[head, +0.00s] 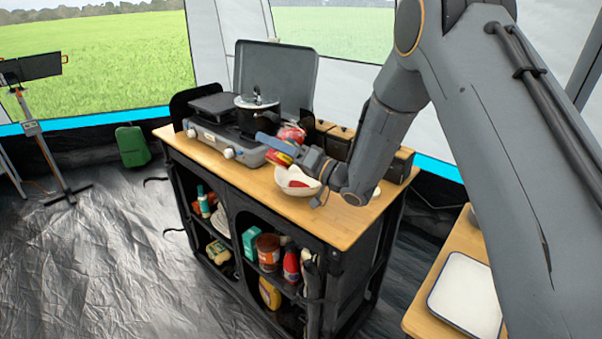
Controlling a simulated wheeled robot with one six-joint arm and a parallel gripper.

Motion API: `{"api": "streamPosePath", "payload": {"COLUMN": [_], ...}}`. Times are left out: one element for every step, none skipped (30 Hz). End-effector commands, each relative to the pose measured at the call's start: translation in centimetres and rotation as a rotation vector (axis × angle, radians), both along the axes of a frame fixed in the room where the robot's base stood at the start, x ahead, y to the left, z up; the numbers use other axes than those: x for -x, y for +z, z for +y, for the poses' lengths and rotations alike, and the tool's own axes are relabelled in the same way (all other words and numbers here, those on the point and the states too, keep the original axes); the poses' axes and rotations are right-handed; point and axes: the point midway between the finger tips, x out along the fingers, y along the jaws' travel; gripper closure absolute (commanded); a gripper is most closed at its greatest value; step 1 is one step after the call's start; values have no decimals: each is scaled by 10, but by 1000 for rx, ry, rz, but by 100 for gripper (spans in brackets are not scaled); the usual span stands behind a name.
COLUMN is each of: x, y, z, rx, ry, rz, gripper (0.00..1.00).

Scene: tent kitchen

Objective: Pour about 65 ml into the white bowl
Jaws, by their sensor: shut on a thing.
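The white bowl (284,187) stands on the wooden top of the kitchen unit, near its front edge and right of the stove. A patch of red shows inside it. My gripper (282,150) is above the bowl, shut on a red and yellow container (277,158). The container looks tipped over, with one end to the left of the bowl. The gripper's finger hides part of it, so its opening and any stream cannot be made out.
A stove (238,150) with a dark pot (256,113) stands left of my gripper. Dark boxes (340,139) stand behind it. The counter (337,225) is bare at front right. A white tray (466,294) lies on another table at lower right.

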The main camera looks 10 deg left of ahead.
Motion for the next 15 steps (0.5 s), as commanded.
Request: {"api": "streamPosePath", "payload": {"x": [0, -1, 0, -1, -2, -1, -2, -2, -2, -2, -3, -3, -3, -4, -4], "y": [1, 1, 1, 1, 0, 0, 0, 0, -1, -1, -1, -1, -1, -1, -2], "z": [0, 0, 0, -1, -1, -1, -2, -3, -2, -3, -4, -3, -4, -5, -4], "rx": [-5, -7, -8, -10, -12, -14, -16, -17, -20, -22, -23, -25, -27, -29, -31], "ry": [0, 0, 0, 0, 0, 0, 0, -2, 0, 0, -1, 0, 0, -1, 0], "rz": [4, 6, 10, 14, 16, 20, 24, 27, 32, 35, 39, 42, 45, 48, 52], "gripper": [87, 87, 87, 87, 87, 87, 87, 87, 87, 87, 87, 87, 87, 87, 87]}}
